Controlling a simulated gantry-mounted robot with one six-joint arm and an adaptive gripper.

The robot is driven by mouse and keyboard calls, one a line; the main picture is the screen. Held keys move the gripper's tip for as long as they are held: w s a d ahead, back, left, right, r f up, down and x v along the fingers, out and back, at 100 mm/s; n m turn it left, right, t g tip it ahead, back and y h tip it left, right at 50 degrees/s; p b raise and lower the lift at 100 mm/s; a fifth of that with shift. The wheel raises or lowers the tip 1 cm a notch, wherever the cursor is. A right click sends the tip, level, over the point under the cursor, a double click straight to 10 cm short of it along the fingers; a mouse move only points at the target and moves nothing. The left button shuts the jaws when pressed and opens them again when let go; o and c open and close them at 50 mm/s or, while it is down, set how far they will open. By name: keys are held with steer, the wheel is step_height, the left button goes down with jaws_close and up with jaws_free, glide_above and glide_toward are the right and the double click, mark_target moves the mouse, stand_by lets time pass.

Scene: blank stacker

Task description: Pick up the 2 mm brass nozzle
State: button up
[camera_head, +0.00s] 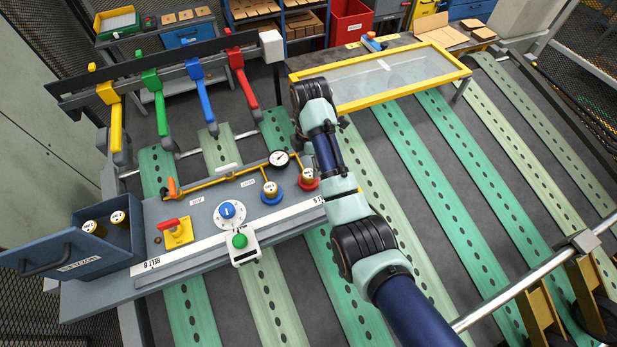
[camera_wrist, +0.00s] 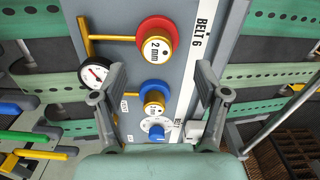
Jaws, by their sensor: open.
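The 2 mm brass nozzle (camera_wrist: 158,46) sits on a red round fitting on the grey panel. Its "2 mm" label reads clearly in the wrist view. In the wrist view the 2 mm nozzle lies beyond the fingertips, above the gap's middle. A second brass nozzle (camera_wrist: 154,100) on a blue fitting shows between the fingers. My fingers are not clear in the head view.
A pressure gauge (camera_head: 279,158) and yellow pipe run beside the fittings. A white dial with a blue knob (camera_head: 228,211) and a green button box (camera_head: 241,245) stand nearby. An open blue drawer (camera_head: 70,252) holds two brass cylinders (camera_head: 93,228). Green perforated belts (camera_head: 430,150) lie around the panel.

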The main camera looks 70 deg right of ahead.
mark_target(309, 173)
steer(key=shift+f, duration=0.9)
steer(key=shift+w+f+p, duration=0.2)
steer(key=shift+f+p, duration=0.2)
steer(key=shift+f, duration=2.15)
steer(key=shift+r, duration=0.1)
steer(key=c, duration=1.4)
